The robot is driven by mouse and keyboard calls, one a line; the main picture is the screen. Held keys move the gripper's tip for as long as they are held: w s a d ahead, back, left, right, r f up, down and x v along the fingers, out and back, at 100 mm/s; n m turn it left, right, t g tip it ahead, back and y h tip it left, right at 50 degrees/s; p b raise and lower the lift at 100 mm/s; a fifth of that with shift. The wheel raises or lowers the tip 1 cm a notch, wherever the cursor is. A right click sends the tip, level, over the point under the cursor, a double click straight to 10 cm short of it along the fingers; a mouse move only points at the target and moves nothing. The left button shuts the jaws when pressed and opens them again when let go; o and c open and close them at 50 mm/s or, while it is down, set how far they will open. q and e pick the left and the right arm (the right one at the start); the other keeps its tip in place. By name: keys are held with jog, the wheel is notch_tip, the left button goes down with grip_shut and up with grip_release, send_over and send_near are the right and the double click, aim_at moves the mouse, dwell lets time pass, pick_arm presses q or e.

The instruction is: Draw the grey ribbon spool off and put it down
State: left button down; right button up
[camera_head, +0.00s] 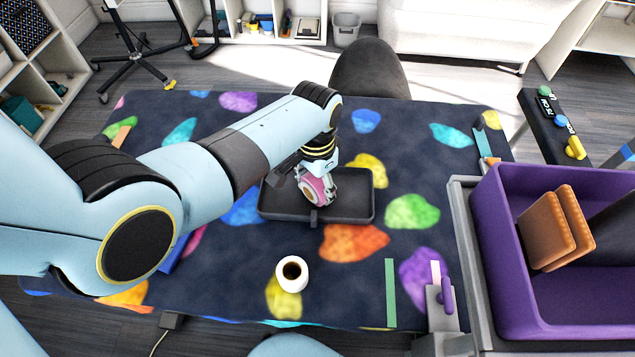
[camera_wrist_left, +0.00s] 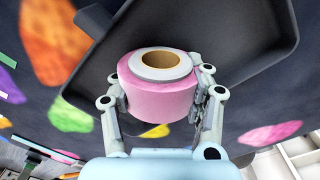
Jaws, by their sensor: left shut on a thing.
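My left gripper (camera_head: 315,190) is shut on a spool (camera_head: 318,189) with a pink outer band, a pale grey-white face and a tan cardboard core. In the left wrist view the spool (camera_wrist_left: 160,88) sits between the two fingers of the left gripper (camera_wrist_left: 160,100), its hollow core facing the camera. In the head view the spool is at the dark tray (camera_head: 350,212), over its left part; I cannot tell whether it touches the tray. I see no separate grey spool. My right gripper is not in view.
A white cup of dark coffee (camera_head: 292,274) stands on the patterned table cover (camera_head: 350,285), in front of the tray. A purple bin (camera_head: 485,225) with brown slabs (camera_head: 548,226) is at the right. A dark chair (camera_head: 368,68) stands behind the table. The cover right of the tray is mostly clear.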

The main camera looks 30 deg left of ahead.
pick_arm(q)
jog(key=shift+f, duration=0.25)
dwell(0.5)
jog(key=shift+c, duration=2.4)
grip_release()
notch_tip(320, 180, up, 12)
jog(key=shift+a, duration=0.15)
